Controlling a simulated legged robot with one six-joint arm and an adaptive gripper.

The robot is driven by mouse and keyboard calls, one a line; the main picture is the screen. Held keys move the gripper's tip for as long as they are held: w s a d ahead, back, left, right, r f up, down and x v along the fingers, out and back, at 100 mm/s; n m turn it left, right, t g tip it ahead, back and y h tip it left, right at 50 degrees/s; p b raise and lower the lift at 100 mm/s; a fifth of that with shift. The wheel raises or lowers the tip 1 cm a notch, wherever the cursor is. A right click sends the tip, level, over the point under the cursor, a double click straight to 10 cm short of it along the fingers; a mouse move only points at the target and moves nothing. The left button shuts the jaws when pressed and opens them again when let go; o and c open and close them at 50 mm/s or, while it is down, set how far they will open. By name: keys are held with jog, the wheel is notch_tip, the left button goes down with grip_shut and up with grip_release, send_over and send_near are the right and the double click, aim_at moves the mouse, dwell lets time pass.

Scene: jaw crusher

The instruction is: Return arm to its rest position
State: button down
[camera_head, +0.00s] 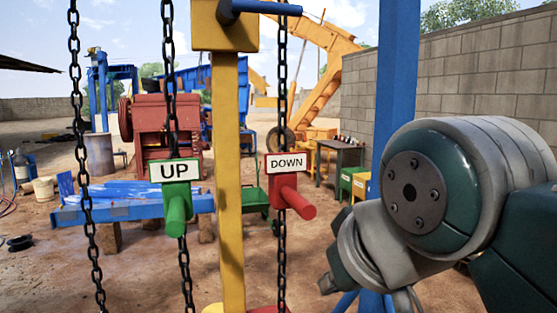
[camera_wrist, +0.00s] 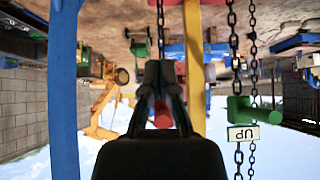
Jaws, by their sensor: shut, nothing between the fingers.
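My arm (camera_head: 440,190) fills the right side of the head view, folded in front of a blue post, with its large green and grey joint close to the camera. In the wrist view, which is upside down, my gripper (camera_wrist: 160,68) is in the middle. Its fingertips meet and hold nothing. A red handle (camera_wrist: 162,115) shows through the gap between the finger links, beyond the gripper. In the head view, the red DOWN handle (camera_head: 294,197) and the green UP handle (camera_head: 176,205) hang on chains, clear of the arm.
A yellow post (camera_head: 230,170) stands between the chains, and a blue post (camera_head: 396,70) stands behind my arm. A red machine (camera_head: 160,125), a blue bench (camera_head: 130,205) and a dark table (camera_head: 340,155) are farther back. A block wall (camera_head: 470,65) runs along the right.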

jog(key=s+d+f+m+g+h, duration=0.1)
jog(key=d+f, duration=0.3)
jog(key=f, duration=0.8)
jog(key=s+d+f+m+g+h, duration=0.1)
jog(key=d+f, duration=0.3)
jog(key=f, duration=0.8)
jog(key=shift+s+f+m, duration=0.3)
jog(key=shift+s+m, duration=0.3)
jog(key=shift+s, duration=0.05)
